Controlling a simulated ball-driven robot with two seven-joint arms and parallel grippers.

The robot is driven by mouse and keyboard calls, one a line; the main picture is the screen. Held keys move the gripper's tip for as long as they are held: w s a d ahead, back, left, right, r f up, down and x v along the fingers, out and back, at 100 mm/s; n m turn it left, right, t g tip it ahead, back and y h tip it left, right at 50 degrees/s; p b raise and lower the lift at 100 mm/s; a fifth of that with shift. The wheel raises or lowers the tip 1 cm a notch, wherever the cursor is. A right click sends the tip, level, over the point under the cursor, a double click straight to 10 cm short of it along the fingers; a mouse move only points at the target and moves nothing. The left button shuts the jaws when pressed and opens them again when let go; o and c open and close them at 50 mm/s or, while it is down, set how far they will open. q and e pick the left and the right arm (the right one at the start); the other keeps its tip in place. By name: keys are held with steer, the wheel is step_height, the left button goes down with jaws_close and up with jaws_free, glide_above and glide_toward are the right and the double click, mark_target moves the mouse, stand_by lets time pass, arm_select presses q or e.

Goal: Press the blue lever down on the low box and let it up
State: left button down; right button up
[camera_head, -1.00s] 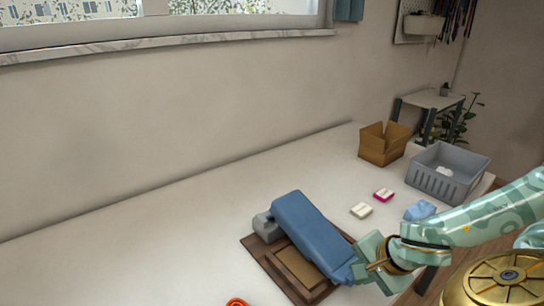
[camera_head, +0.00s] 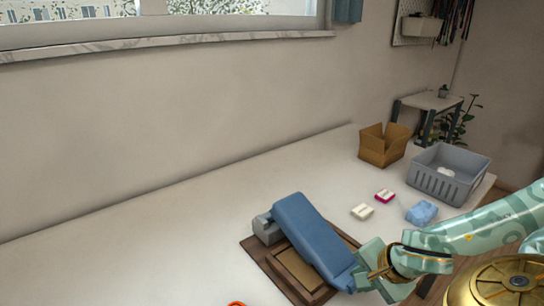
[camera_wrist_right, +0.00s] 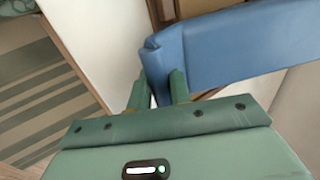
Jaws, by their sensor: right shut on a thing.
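The blue lever (camera_head: 312,235) is a long flat bar that slopes from a grey block (camera_head: 263,227) at its far end to its near end. It lies over the low box (camera_head: 256,256), a brown wooden frame with a tan inner panel, and hides part of it. My right gripper (camera_head: 358,278) is shut on the lever's near end. The right wrist view shows my right gripper's fingers (camera_wrist_right: 158,88) around the end of the blue lever (camera_wrist_right: 235,45). The gap between the lever's near end and the box is hard to judge. My left gripper is not in view.
A cardboard box (camera_head: 383,150), a grey crate (camera_head: 415,180), two small blocks (camera_head: 362,212) and a blue cloth (camera_head: 421,212) are at the right of the white table (camera_head: 140,250). An orange thing (camera_head: 236,303) shows at the bottom edge. The table left of the box is clear.

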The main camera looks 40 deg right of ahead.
steer(key=o, duration=1.8)
steer(key=shift+o, duration=0.2)
steer(key=shift+r, duration=0.1)
step_height(320, 180, up, 6)
steer(key=p, duration=0.4)
steer(key=shift+p, duration=0.3)
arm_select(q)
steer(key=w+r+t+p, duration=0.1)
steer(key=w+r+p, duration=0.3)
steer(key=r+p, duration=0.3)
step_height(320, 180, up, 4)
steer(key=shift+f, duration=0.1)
arm_select(e)
step_height(320, 180, up, 9)
